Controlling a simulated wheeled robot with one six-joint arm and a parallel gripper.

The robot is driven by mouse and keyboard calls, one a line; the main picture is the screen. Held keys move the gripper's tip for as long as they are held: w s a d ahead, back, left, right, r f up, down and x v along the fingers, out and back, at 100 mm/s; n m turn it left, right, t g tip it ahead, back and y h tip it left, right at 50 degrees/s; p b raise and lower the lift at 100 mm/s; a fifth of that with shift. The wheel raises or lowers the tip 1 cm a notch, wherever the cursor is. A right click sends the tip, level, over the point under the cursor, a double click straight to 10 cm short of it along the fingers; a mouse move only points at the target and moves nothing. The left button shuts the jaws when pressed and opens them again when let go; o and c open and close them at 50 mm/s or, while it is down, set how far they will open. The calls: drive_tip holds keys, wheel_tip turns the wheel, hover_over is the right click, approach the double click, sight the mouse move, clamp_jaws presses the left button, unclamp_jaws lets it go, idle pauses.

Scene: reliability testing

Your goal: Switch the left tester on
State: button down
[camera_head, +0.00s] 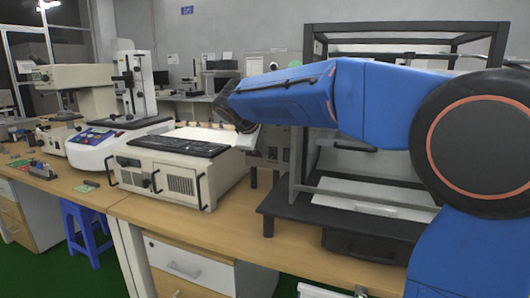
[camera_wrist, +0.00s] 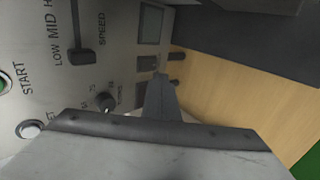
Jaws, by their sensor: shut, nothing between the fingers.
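In the wrist view a grey tester panel (camera_wrist: 110,20) fills the upper left, turned sideways. It carries a green START button (camera_wrist: 4,84) cut by the left edge, a pale round button (camera_wrist: 31,129), a dark SPEED slider (camera_wrist: 82,57), a small knob (camera_wrist: 105,102) and a dark display (camera_wrist: 152,24). My gripper (camera_wrist: 161,84) is shut and empty, its tip close to small dark parts (camera_wrist: 175,57) at the panel's edge. I cannot tell whether they touch. In the head view my arm hides the gripper tip. Which tester the panel belongs to is unclear there.
In the head view a beige box with a keyboard (camera_head: 178,146) stands on the bench, left of my arm. A white tester with a blue panel (camera_head: 97,135) is farther left. A dark-framed enclosure (camera_head: 318,40) stands behind my arm. Bare wooden bench (camera_wrist: 225,85) shows beside the panel.

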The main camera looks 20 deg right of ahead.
drive_tip(key=v, duration=0.8)
